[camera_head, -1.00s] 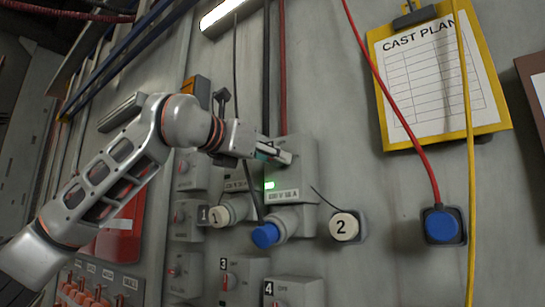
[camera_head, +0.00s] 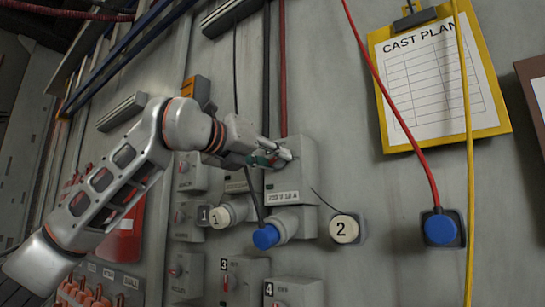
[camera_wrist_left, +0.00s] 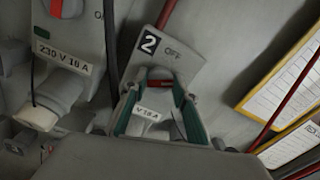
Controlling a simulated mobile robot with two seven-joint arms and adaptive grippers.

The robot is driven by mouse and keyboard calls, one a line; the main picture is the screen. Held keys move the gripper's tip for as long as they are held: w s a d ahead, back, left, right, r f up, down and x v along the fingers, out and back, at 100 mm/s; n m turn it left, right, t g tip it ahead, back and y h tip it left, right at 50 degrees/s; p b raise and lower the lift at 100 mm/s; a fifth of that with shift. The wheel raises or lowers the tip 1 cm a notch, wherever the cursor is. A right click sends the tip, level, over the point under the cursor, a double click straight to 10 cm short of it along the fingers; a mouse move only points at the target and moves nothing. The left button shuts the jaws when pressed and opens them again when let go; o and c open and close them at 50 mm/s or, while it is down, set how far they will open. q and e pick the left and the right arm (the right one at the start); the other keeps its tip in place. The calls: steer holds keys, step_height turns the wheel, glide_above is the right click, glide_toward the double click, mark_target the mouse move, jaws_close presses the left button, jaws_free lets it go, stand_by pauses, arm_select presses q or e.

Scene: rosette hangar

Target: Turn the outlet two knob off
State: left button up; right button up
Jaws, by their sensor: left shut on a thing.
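The outlet two box (camera_head: 305,180) is a grey wall unit with a rating label and a blue plug (camera_head: 266,236) in the socket below it. My left gripper (camera_head: 272,158) is at the upper part of this box. It is shut on the outlet two knob (camera_wrist_left: 161,84), whose red part shows between the green-padded fingers. Most of the knob is hidden by the fingers. No lit lamp shows on the box. My right gripper is in neither view.
A neighbouring outlet with a cream plug marked 1 (camera_head: 217,216) is close on the left. Outlets 3 (camera_head: 243,280) and 4 (camera_head: 292,291) are below. A cream plug marked 2 (camera_head: 344,229) hangs at the right, and a yellow clipboard (camera_head: 387,130) is beyond it.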

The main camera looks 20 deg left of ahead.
arm_select(q)
steer(key=n, duration=0.2)
steer(key=shift+n, duration=0.4)
steer(key=n, duration=0.3)
steer(key=shift+n, duration=0.3)
steer(key=n, duration=0.4)
steer(key=shift+n, duration=1.2)
